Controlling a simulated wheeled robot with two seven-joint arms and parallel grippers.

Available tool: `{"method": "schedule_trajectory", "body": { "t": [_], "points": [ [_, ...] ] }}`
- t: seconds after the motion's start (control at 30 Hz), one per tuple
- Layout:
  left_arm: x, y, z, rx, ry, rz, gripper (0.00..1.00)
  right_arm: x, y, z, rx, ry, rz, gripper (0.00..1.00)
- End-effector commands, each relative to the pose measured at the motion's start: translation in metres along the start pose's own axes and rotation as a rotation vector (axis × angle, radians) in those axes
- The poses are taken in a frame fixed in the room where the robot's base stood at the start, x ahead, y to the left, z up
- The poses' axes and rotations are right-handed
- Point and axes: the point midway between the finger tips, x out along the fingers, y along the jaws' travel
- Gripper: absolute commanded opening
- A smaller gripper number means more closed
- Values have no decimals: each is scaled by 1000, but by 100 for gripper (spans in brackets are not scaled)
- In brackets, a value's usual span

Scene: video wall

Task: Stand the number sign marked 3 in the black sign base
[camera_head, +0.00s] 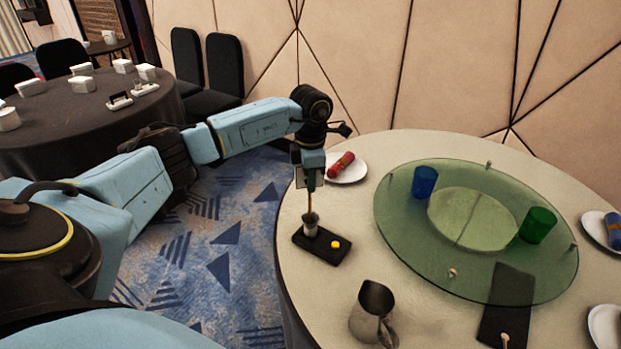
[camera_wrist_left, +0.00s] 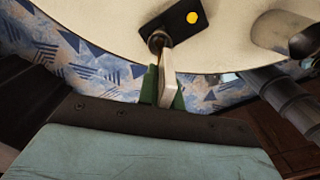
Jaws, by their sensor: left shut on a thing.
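My left gripper (camera_head: 310,183) points down over the near left edge of the round table, shut on the number sign (camera_head: 310,202). The sign's thin brown stem hangs down and its pale panel is mostly hidden by the gripper; I cannot read its number. The black sign base (camera_head: 336,254) lies on the table right below, with a small metal cup and a yellow dot. The stem's lower end is at the cup's mouth; I cannot tell how deep it sits. The wrist view shows the base (camera_wrist_left: 179,24) beyond the fingers (camera_wrist_left: 162,88) and the sign's pale edge (camera_wrist_left: 168,78). My right gripper is not in view.
A plate with a red napkin roll (camera_head: 341,164) is just behind the gripper. A metal jug (camera_head: 372,312) stands in front right of the base. A green glass turntable (camera_head: 400,232) carries a blue cup (camera_head: 425,182) and a green cup (camera_head: 538,225).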

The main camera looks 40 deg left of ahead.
Motion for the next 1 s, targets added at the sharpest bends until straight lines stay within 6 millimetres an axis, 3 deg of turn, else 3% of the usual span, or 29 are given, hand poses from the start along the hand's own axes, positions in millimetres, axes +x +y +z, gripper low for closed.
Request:
{"method": "schedule_trajectory", "body": {
  "t": [0.57, 0.6, 0.77, 1.0],
  "points": [
    [18, 0, 0, 0, -1, 0, 0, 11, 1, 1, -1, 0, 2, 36],
    [18, 0, 0, 0, -1, 0, 10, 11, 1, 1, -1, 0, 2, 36],
    [17, 0, 0, 0, 0, 0, 30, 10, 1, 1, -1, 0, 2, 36],
    [18, 0, 0, 0, 0, 0, 32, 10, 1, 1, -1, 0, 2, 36]
  ]
}}
